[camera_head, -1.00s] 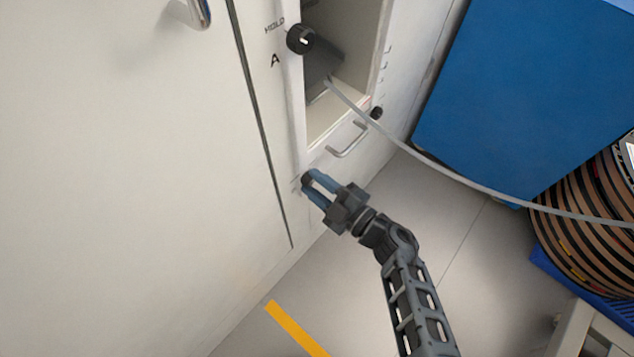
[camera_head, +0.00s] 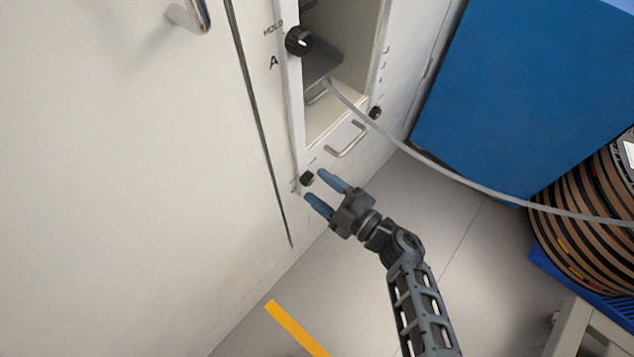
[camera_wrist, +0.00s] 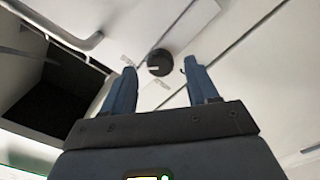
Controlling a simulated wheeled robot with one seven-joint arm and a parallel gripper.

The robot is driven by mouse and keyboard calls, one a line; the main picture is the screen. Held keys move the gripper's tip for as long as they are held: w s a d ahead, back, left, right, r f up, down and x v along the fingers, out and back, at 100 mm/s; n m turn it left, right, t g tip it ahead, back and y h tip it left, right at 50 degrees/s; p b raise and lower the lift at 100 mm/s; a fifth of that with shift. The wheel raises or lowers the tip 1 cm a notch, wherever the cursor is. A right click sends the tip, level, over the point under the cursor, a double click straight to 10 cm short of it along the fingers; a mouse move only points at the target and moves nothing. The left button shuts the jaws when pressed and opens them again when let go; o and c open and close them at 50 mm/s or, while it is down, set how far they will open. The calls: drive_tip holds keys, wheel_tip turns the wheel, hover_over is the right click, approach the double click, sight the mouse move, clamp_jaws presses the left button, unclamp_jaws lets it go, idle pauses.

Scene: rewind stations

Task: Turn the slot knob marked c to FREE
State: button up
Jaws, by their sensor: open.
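A small black knob (camera_head: 306,179) sits low on the white cabinet's edge, below the open bay. The wrist view shows this knob (camera_wrist: 160,60) as a dark disc with a short white pointer mark, and faint labels beside it too blurred to read. I cannot make out a letter c. My gripper (camera_head: 314,185) is open, its blue fingertips just short of the knob and either side of it. In the wrist view my gripper (camera_wrist: 160,66) has the knob in line with the gap between its fingers, with nothing held.
A larger black knob (camera_head: 299,41) marked A and HOLD is higher up. A grey cable (camera_head: 440,165) runs from the bay to a large striped reel (camera_head: 590,215). A metal handle (camera_head: 346,140), another small knob (camera_head: 375,112) and a blue panel (camera_head: 520,90) are to the right.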

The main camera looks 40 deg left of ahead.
drive_tip(key=d+p, duration=0.1)
drive_tip(key=d, duration=0.5)
drive_tip(key=shift+s, duration=0.3)
drive_tip(key=s+d+r+m+t+h, duration=0.25)
drive_tip(key=s+r+m+t, duration=0.45)
drive_tip(key=m+t, duration=0.45)
drive_tip(key=s+d+r+m+h, duration=0.5)
drive_tip(key=s+d+r, duration=0.1)
drive_tip(key=d, duration=0.5)
drive_tip(key=s+d+r+m+t+h, duration=0.1)
drive_tip(key=s+d+r+m+h, duration=0.4)
drive_tip(key=d, duration=0.6)
drive_tip(key=s+d+r+m+t+h+p, duration=0.1)
drive_tip(key=s+d+r+m+h, duration=0.4)
drive_tip(key=s+d+r, duration=0.2)
drive_tip(key=s+d, duration=0.2)
drive_tip(key=d, duration=0.1)
drive_tip(key=shift+s+d+r+m, duration=0.35)
drive_tip(key=shift+d, duration=0.05)
drive_tip(key=shift+h, duration=0.25)
